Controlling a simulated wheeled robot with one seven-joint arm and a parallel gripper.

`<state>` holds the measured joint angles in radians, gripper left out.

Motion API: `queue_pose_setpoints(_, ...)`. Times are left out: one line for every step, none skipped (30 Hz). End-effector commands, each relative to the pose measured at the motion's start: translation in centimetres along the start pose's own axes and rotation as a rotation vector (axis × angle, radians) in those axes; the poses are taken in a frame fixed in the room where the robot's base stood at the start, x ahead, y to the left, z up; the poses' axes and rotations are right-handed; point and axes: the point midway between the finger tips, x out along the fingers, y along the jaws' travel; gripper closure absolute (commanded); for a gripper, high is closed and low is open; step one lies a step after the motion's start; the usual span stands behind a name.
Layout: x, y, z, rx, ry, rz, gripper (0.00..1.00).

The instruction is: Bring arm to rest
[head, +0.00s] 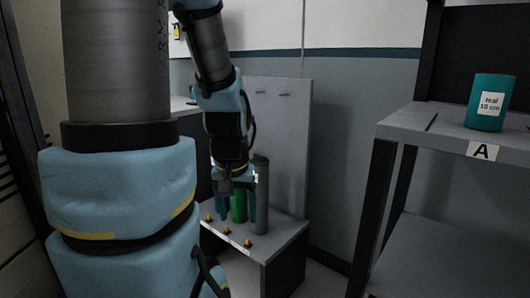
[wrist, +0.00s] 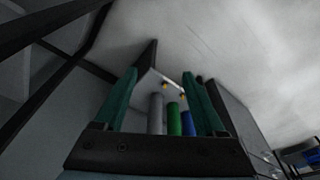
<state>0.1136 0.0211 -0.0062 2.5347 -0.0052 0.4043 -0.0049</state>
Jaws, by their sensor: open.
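My gripper (head: 238,214) hangs from my arm in front of the low grey stand in the head view. Its two teal fingers are spread apart. In the wrist view, my gripper (wrist: 160,74) shows the same fingers with nothing held between them. Beyond them stand a grey roll (wrist: 156,114), a green roll (wrist: 174,119) and a blue roll (wrist: 188,124). In the head view, the green roll (head: 239,205) shows between the fingers and the grey roll (head: 262,196) stands just right of them. The blue roll cannot be made out there.
The grey stand (head: 285,236) has a tall back panel and several yellow pieces along its front. At right, a grey shelf (head: 430,122) marked A carries a teal roll (head: 489,122) labelled "teal 10 cm". A gap of floor lies between the stand and shelf.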

Motion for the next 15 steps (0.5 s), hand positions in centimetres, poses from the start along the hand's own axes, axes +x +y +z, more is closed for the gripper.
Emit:
queue_pose_setpoints(0.5, -0.4, 2.0, -0.014, -0.047, -0.003, 0.28)
queue_pose_setpoints(-0.3, -0.5, 2.2, -0.015, -0.056, -0.003, 0.28)
queue_pose_setpoints(-1.6, -0.4, 1.6, -0.012, -0.047, -0.002, 0.28)
queue_pose_setpoints(-2.2, -0.3, 1.4, -0.012, -0.047, -0.002, 0.28)
queue_pose_setpoints(-2.8, -0.3, 1.3, -0.012, -0.046, -0.002, 0.28)
queue_pose_setpoints(-3.5, -0.3, 1.2, -0.011, -0.046, -0.002, 0.28)
queue_pose_setpoints(-4.1, -0.3, 1.1, -0.011, -0.045, -0.002, 0.28)
queue_pose_setpoints(-4.7, -0.3, 0.9, -0.011, -0.045, -0.002, 0.28)
queue_pose_setpoints(-5.6, -0.3, 0.7, -0.011, -0.045, -0.002, 0.28)
queue_pose_setpoints(-6.3, -0.3, 0.6, -0.011, -0.044, -0.002, 0.28)
queue_pose_setpoints(-7.1, -0.3, 0.5, -0.011, -0.044, -0.002, 0.28)
queue_pose_setpoints(-8.0, -0.3, 0.3, -0.011, -0.044, -0.002, 0.28)
queue_pose_setpoints(-8.8, -0.3, 0.1, -0.011, -0.044, -0.002, 0.28)
queue_pose_setpoints(-9.5, -0.3, 0.0, -0.011, -0.044, -0.002, 0.28)
queue_pose_setpoints(-10.4, -0.3, -0.2, -0.011, -0.043, -0.002, 0.28)
